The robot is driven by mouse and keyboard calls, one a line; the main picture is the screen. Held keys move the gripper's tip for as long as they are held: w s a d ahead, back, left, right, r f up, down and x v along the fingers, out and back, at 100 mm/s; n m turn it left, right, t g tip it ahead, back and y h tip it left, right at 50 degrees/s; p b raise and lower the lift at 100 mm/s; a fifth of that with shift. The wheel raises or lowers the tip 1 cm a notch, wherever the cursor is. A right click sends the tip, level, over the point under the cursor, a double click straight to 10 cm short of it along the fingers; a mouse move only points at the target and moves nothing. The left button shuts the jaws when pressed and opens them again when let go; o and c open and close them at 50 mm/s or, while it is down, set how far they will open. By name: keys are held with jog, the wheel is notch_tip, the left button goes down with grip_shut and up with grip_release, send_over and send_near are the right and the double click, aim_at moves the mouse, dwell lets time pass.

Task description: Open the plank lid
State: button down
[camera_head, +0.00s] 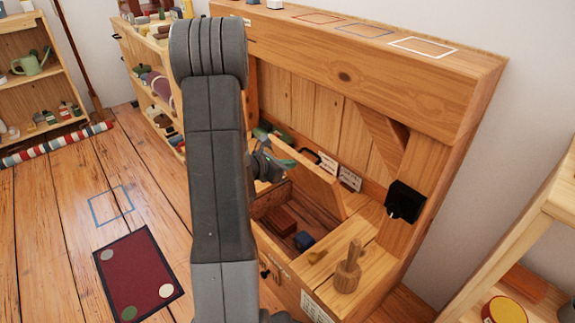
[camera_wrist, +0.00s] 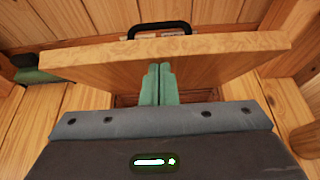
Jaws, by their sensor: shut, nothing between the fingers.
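The plank lid (camera_head: 312,184) is tilted up, partly open, over a compartment in the wooden bench. In the wrist view the plank lid (camera_wrist: 215,68) spans the picture, with a black handle (camera_wrist: 159,29) beyond its top edge. My gripper (camera_wrist: 158,70) is shut and empty, with its green fingers together in front of the lid's near face. Whether the fingertips touch the lid I cannot tell. In the head view my gripper (camera_head: 285,162) is beside the lid's left part, partly hidden by my arm.
The open compartment holds a red-brown block (camera_head: 281,221) and a dark blue item (camera_head: 304,240). A wooden peg (camera_head: 348,268) stands on the bench right of the opening. A black box (camera_head: 404,202) is fixed to the right post. A dark red mat (camera_head: 138,273) lies on the floor at left.

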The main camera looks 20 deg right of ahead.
jog(key=shift+d+r, duration=0.1)
jog(key=shift+w+d+r+p, duration=0.15)
jog(key=shift+d+r+p, duration=0.25)
jog(key=shift+p, duration=0.3)
jog(key=d+r+y+p, duration=0.1)
jog(key=d+p, duration=0.1)
jog(key=w+d+r+y+p, duration=0.1)
jog(key=d+p, duration=0.1)
jog(key=p, duration=0.1)
jog(key=w+d+r+g+y+p, duration=0.1)
jog(key=p, duration=0.2)
jog(key=shift+d+r, duration=0.2)
jog(key=shift+d, duration=0.2)
jog(key=w+d+y+p, duration=0.1)
jog(key=w+d+p, duration=0.1)
jog(key=d+p, duration=0.2)
jog(key=shift+w+d+g+p, duration=0.15)
jog(key=shift+d+g+p, duration=0.2)
jog(key=shift+d, duration=0.95)
jog(key=shift+a, duration=0.1)
